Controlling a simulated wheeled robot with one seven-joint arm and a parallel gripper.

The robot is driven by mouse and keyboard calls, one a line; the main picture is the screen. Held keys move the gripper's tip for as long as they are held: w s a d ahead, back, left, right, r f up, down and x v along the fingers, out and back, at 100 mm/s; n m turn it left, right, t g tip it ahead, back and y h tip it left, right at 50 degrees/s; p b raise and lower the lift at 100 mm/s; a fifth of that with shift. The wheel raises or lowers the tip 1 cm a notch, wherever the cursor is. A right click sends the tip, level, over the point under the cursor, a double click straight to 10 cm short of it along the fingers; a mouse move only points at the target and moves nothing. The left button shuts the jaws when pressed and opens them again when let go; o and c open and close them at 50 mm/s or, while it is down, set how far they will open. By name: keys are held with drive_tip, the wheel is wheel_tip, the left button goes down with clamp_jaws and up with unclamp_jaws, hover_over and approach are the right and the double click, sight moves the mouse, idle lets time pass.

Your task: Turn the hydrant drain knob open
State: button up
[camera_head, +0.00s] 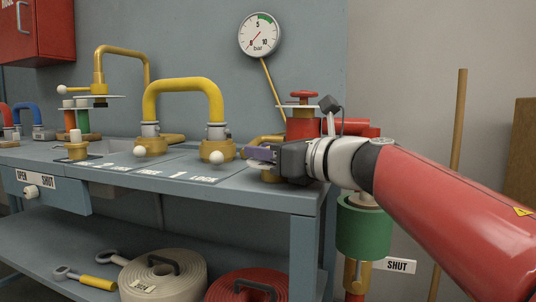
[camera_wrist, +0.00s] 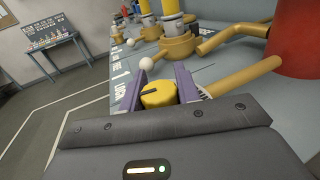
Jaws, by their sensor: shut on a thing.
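The hydrant is a red body (camera_head: 303,125) with a red handwheel on top, and its red side (camera_wrist: 302,42) shows at the upper right in the wrist view. A yellow knob (camera_wrist: 158,96) with a dark pointer line on its face sits between my gripper's purple fingers (camera_wrist: 158,84) in the wrist view. My gripper (camera_head: 262,155) is shut on this knob, low at the hydrant's left side. In the head view the gripper and arm hide the knob. A brass pipe (camera_wrist: 243,75) lies just right of the fingers.
A yellow hose loop (camera_head: 184,84) with brass couplings and white ball handles stands left of my gripper on the grey bench (camera_head: 120,195). A gauge (camera_head: 260,34) hangs behind. A green cylinder (camera_head: 364,230) and a SHUT sign (camera_head: 399,266) are below my arm.

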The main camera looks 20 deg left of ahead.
drive_tip(key=shift+s+n+g+y, duration=0.1)
drive_tip(key=shift+n+g+y, duration=0.3)
drive_tip(key=shift+n+g, duration=0.45)
drive_tip(key=shift+r+g, duration=0.1)
drive_tip(key=shift+g, duration=0.25)
drive_tip(key=o, duration=1)
drive_tip(key=shift+a, duration=0.1)
drive_tip(key=shift+v, duration=3.9)
